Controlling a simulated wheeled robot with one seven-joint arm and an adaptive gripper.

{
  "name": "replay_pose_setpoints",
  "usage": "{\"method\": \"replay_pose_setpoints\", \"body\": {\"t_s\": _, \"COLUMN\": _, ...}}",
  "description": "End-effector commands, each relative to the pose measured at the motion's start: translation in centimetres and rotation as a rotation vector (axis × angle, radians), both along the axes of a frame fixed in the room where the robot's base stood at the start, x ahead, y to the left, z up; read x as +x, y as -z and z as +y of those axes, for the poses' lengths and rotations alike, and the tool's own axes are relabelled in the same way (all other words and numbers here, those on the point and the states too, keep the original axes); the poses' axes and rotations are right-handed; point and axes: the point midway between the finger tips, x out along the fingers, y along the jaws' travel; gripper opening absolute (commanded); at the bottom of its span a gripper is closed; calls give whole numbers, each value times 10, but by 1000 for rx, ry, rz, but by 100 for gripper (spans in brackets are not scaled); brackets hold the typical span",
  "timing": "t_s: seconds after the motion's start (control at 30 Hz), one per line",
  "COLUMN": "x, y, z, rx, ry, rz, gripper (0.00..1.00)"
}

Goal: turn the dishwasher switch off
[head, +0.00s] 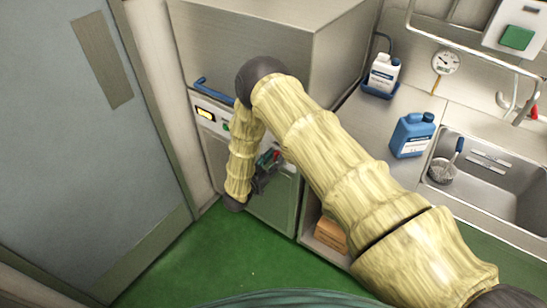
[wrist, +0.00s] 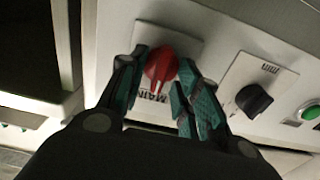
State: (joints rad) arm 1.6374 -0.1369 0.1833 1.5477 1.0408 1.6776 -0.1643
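The dishwasher is the steel cabinet (head: 260,35) with a blue bar handle at its front. In the wrist view a red rotary switch (wrist: 160,65) sits on a pale plate marked MAIN, on the light front panel. Its raised grip runs roughly up and down in the picture, tilted slightly. My gripper (wrist: 165,88) is open, with one teal-padded finger on each side of the red switch. I cannot tell whether either finger touches it. In the head view my gripper (head: 266,165) is at the cabinet front, partly hidden by my arm, with a bit of red showing beside it.
A black knob (wrist: 254,99) and a green button (wrist: 309,113) are right of the red switch. The blue handle (head: 214,90) is above my gripper. A grey door (head: 80,150) stands left; a counter with bottles and a sink (head: 490,180) is right. Green floor is open below.

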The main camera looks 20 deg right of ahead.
Motion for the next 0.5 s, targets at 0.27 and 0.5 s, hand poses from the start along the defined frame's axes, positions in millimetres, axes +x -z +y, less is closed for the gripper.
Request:
{"method": "replay_pose_setpoints", "body": {"t_s": 0.27, "x": 3, "y": 1, "z": -4, "rx": 1, "ry": 0, "rz": 1, "gripper": 33}}
{"method": "replay_pose_setpoints", "body": {"t_s": 0.5, "x": 3, "y": 1, "z": -4, "rx": 1, "ry": -1, "rz": 1, "gripper": 9}}
